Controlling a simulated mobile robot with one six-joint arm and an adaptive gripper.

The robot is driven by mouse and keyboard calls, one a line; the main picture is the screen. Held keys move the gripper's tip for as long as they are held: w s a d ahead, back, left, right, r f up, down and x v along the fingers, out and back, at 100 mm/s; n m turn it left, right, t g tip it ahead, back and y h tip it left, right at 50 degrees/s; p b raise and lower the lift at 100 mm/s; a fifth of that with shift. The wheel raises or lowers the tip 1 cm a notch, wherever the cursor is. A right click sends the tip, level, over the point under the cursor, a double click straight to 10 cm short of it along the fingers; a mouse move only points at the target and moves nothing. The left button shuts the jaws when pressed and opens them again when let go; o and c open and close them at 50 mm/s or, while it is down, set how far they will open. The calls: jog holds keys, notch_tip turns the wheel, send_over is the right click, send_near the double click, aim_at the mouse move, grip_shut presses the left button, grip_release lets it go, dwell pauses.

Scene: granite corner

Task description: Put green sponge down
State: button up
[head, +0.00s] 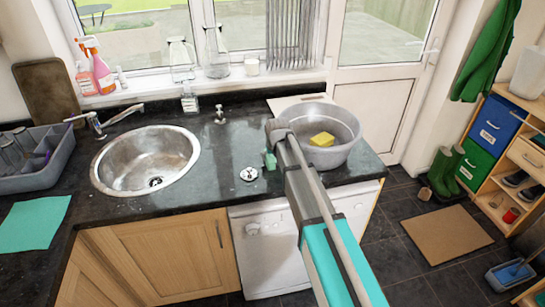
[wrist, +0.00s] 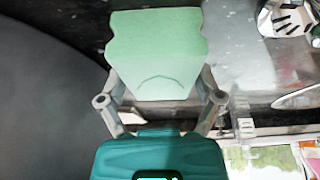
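The green sponge (wrist: 155,50) is between the two fingers of my gripper (wrist: 159,88), which touch its sides in the wrist view. In the head view a small part of the sponge (head: 270,160) shows left of my arm, over the dark counter (head: 215,185) and beside the grey tub (head: 345,150). My arm hides most of the gripper there. I cannot tell whether the sponge touches the counter.
A yellow sponge (head: 322,139) is in the grey tub, close right of my arm. A round metal sink (head: 145,160) lies to the left, with a plug (head: 249,174) on the counter between. Counter around the plug is mostly clear. A dish rack (head: 35,165) stands far left.

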aim_at(274, 157)
jog(key=shift+o, duration=0.4)
jog(key=shift+r, duration=0.15)
jog(key=shift+r, duration=0.1)
jog(key=p+v, duration=0.3)
jog(key=shift+r, duration=0.1)
jog(key=s+d, duration=0.1)
jog(key=s, duration=0.3)
jog(key=s+d, duration=0.1)
jog(key=s, duration=0.2)
jog(key=s+d, duration=0.1)
jog(key=s, duration=0.3)
jog(key=shift+s+d, duration=0.2)
jog(key=shift+s, duration=0.1)
